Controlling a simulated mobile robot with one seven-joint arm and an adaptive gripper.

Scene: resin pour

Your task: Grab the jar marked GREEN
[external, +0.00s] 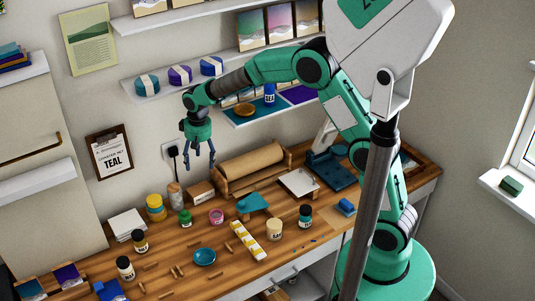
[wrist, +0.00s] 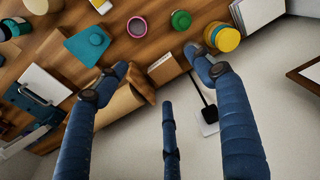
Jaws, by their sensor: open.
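Several small jars stand on the wooden bench, and their labels are mostly too small to read. A small green jar (external: 185,217) stands near the back of the bench; a green round lid (wrist: 181,20) shows in the wrist view at the top. Dark-capped jars stand at the front left (external: 125,268), behind it (external: 140,241), and at the right (external: 305,216). A cream jar (external: 274,230) stands right of centre. I cannot tell which is marked GREEN. My gripper (external: 200,165) is open and empty, well above the back of the bench, fingers pointing down; they also show in the wrist view (wrist: 160,75).
A clipboard (external: 110,153) reading TEAL hangs on the wall.

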